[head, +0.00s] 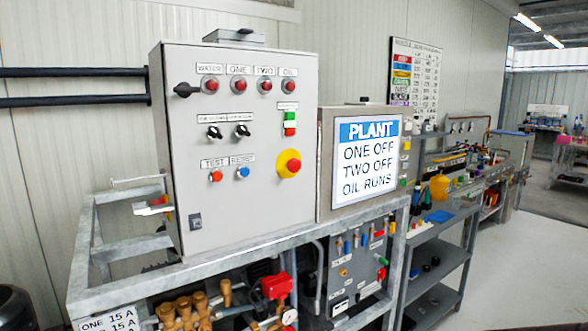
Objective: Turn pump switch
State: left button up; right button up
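A grey control cabinet (240,200) stands on a metal frame, left of centre. On its door are two small black rotary switches, a left one (214,132) and a right one (242,130), side by side under small labels too blurred to read. A larger black rotary handle (187,90) sits at the door's upper left. Four red lamps run along the top under the labels WATER, ONE, TWO and OIL (288,86). A sign (367,160) to the right reads PLANT, ONE OFF, TWO OFF, OIL RUNS. Neither of my grippers is in view.
The door also carries a red emergency button (289,164) on yellow, an orange TEST button (216,176), a blue RESET button (243,173) and a green-and-red button pair (290,124). Brass pump parts (185,312) sit below. Shelving (435,262) stands right; floor beyond is clear.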

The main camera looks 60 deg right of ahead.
aim_at(214, 131)
jog(key=z, duration=1.45)
